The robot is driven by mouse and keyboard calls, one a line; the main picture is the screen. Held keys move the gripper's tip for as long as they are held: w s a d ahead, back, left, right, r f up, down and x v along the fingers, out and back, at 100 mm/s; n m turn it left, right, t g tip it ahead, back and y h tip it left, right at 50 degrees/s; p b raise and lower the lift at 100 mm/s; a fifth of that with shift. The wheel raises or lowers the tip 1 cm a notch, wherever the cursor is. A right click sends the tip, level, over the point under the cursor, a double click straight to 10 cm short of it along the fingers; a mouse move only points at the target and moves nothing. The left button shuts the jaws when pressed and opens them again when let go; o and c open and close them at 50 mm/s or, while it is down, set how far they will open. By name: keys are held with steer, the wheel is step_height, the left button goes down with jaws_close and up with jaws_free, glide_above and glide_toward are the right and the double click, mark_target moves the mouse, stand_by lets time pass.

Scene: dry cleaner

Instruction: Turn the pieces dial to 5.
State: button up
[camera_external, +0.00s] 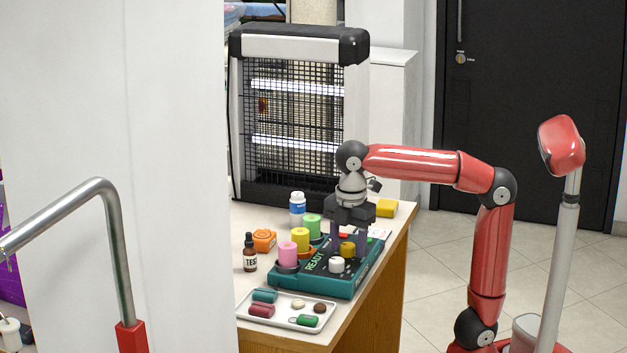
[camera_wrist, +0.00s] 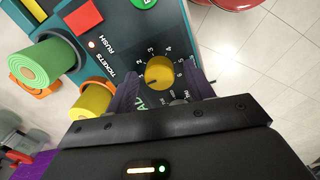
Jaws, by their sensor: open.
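A yellow dial (camera_external: 347,249) sits on the teal control box (camera_external: 318,288). In the wrist view the yellow dial (camera_wrist: 159,70) has white numbers around it; 2 to 6 can be made out. A small dark mark shows on its lower left side; I cannot tell for sure where it points. No "pieces" label is readable. My gripper (camera_external: 348,252) points down over the box. It is open, with its purple fingers on either side of the yellow dial; contact is not clear. A white knob (camera_external: 337,265) stands close by, partly hidden in the wrist view.
Pink (camera_external: 288,254), yellow (camera_external: 300,239) and green (camera_external: 312,227) rolls stand along the box's left side. A brown bottle (camera_external: 250,254) is left of it. A tray (camera_external: 283,323) with small items lies in front.

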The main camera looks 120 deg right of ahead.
steer(key=c, duration=1)
